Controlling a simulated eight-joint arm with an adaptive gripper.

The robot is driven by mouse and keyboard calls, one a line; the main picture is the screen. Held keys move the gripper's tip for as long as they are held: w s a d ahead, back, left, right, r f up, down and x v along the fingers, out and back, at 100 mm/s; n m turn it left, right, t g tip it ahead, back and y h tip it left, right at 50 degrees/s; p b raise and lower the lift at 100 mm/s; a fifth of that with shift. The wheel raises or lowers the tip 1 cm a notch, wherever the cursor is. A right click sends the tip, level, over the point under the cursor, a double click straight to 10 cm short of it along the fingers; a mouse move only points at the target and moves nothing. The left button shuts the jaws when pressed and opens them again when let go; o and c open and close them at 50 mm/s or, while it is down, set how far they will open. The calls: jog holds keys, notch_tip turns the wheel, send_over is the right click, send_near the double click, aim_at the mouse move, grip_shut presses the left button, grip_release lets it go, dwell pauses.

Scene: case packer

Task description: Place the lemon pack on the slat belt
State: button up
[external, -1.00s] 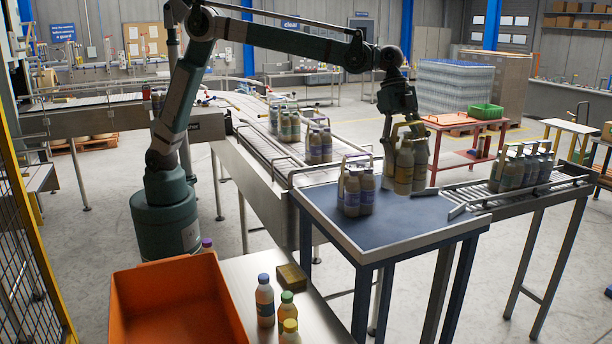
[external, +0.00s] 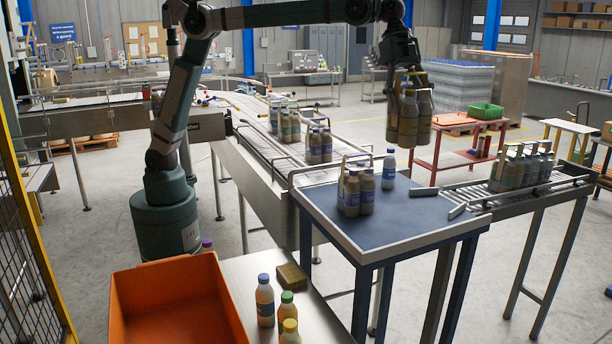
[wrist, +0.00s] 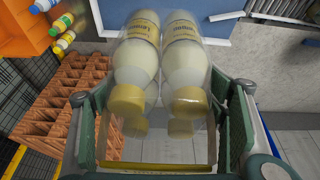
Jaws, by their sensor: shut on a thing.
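The lemon pack (external: 408,118) hangs upright in my gripper (external: 408,72), high above the far right part of the blue table. Its cream bottles with yellow caps and "Lemon" labels also show in the wrist view (wrist: 186,68). There my gripper's green finger pads (wrist: 163,125) stand on both sides of the pack's top; the gripper is shut on the pack, at its handle. The slat belt (external: 245,142) runs left of the blue table and carries packs with green caps (external: 289,127) and purple caps (external: 320,146). The pack's underside is hidden in the wrist view.
Rails (external: 325,168) edge the belt near the table. An orange bin (external: 175,303) stands in front.

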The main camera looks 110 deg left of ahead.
jog(key=s+a+n+y, duration=0.1)
jog(key=s+a+n, duration=0.45)
jog(key=a, duration=0.85)
jog(key=s+a+r+n+t+y, duration=0.1)
jog(key=s+a+n+y, duration=0.1)
jog(key=s+a, duration=0.9)
jog(key=s+a+n+y, duration=0.1)
jog(key=s+a+n, duration=0.3)
jog(key=a, duration=1.2)
jog(key=s+a+n+g+y, duration=0.1)
jog(key=s+a+n, duration=0.2)
jog(key=s+a, duration=0.7)
jog(key=s+a+f+n+g+y, duration=0.1)
jog(key=s+a+n, duration=0.35)
jog(key=s, duration=1.05)
jog(key=s+a+n+y, duration=0.1)
jog(key=s+a+n, duration=0.2)
jog(key=s+a, duration=0.75)
notch_tip(320, 180, down, 18)
jog(key=s+d, duration=0.2)
jog(key=shift+s+d+b, duration=0.15)
jog(key=shift+d+b, duration=0.2)
jog(key=shift+f, duration=0.1)
jog(key=shift+f, duration=2.85)
jog(key=shift+f, duration=0.1)
